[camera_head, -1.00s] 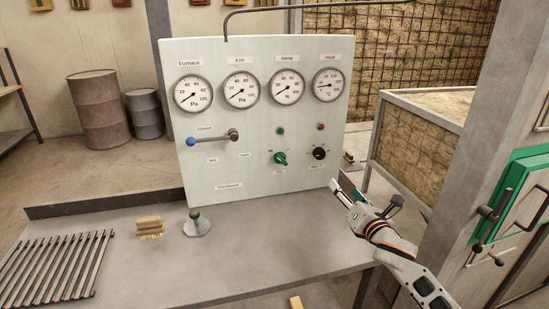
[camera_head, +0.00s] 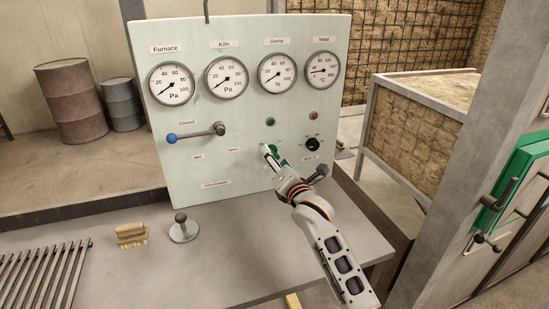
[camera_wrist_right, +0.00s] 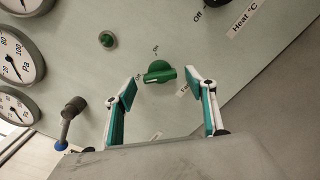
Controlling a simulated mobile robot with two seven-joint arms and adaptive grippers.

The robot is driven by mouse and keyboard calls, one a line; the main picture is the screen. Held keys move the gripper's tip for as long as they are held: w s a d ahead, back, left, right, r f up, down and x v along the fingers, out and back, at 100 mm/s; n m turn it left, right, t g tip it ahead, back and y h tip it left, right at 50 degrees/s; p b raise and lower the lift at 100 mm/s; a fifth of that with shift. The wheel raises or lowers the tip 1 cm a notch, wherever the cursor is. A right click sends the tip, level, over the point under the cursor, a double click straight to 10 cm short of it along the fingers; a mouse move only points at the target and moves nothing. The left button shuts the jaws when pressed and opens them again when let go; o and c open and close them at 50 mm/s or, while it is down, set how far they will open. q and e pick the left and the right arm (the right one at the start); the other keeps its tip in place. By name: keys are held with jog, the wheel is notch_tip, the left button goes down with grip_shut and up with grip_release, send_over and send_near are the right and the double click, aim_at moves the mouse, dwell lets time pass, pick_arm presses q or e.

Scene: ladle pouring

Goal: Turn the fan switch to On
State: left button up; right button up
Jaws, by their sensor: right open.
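The fan switch is a green rotary knob (camera_wrist_right: 160,73) on the pale green control panel (camera_head: 200,190). In the head view the knob (camera_head: 274,150) is partly hidden behind my right gripper (camera_head: 271,158). In the right wrist view my right gripper (camera_wrist_right: 165,98) is open and empty, with one finger on each side of the knob's lower edge and a gap to it. My left gripper is not in view.
A black heat knob (camera_head: 312,144) is right of the green knob. A green lamp (camera_head: 270,121) and a red lamp (camera_head: 313,115) are above. A blue-tipped lever (camera_head: 195,134) is at left. A brush (camera_head: 131,235) and a metal grate (camera_head: 40,272) lie on the table (camera_head: 235,262).

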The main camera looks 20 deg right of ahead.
jog(key=shift+w, duration=0.8)
jog(key=c, duration=1.1)
jog(key=shift+c, duration=0.2)
